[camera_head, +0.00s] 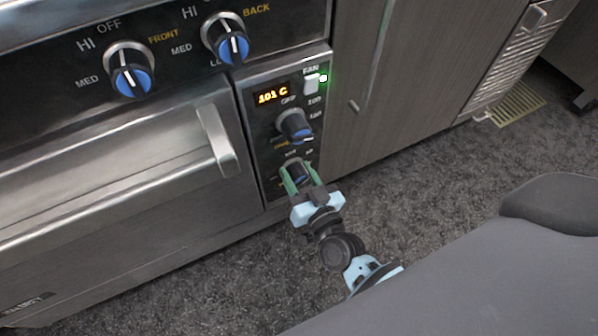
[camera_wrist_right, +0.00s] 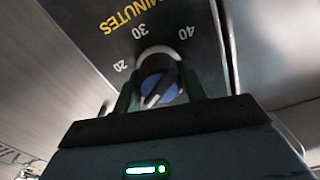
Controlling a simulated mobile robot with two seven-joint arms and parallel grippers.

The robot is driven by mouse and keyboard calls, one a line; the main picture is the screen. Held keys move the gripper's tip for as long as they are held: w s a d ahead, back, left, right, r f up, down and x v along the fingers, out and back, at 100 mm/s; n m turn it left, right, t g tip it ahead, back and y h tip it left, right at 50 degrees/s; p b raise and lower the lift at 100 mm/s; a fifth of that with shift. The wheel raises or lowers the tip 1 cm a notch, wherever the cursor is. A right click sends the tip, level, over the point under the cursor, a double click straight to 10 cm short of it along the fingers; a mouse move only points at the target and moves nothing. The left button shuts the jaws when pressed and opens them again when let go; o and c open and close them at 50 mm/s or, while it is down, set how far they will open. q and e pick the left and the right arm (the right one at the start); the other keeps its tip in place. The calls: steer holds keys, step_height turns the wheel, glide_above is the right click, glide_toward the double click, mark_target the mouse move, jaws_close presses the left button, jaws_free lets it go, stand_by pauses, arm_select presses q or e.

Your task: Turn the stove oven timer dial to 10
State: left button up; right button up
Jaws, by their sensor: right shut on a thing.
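The oven timer dial (camera_head: 296,172) is the lowest knob on the stove's right control panel, partly hidden by my right gripper (camera_head: 299,182). In the right wrist view the timer dial (camera_wrist_right: 158,88) has a blue face with a white pointer line and a pale ring behind it. Marks 20, 30 and 40 and the word MINUTES show around it, upside down. My right gripper's green fingers (camera_wrist_right: 157,94) sit on both sides of the dial, shut on it. I cannot read which mark the pointer meets. My left gripper is not in view.
A temperature knob (camera_head: 295,125) sits just above the timer, below a display (camera_head: 272,95) reading 101 C and a lit fan switch (camera_head: 312,83). The oven handle (camera_head: 217,140) juts out to the left. Two burner knobs are higher up. Grey floor (camera_head: 420,180) is clear at right.

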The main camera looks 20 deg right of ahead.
mark_target(303, 182)
stand_by(0.3)
steer(key=o, duration=1)
steer(key=shift+c, duration=0.2)
steer(key=s+p, duration=0.1)
steer(key=s, duration=0.5)
steer(key=shift+s+d+p, duration=0.15)
steer(key=shift+s+p, duration=0.1)
steer(key=shift+p, duration=0.05)
steer(key=shift+s, duration=0.7)
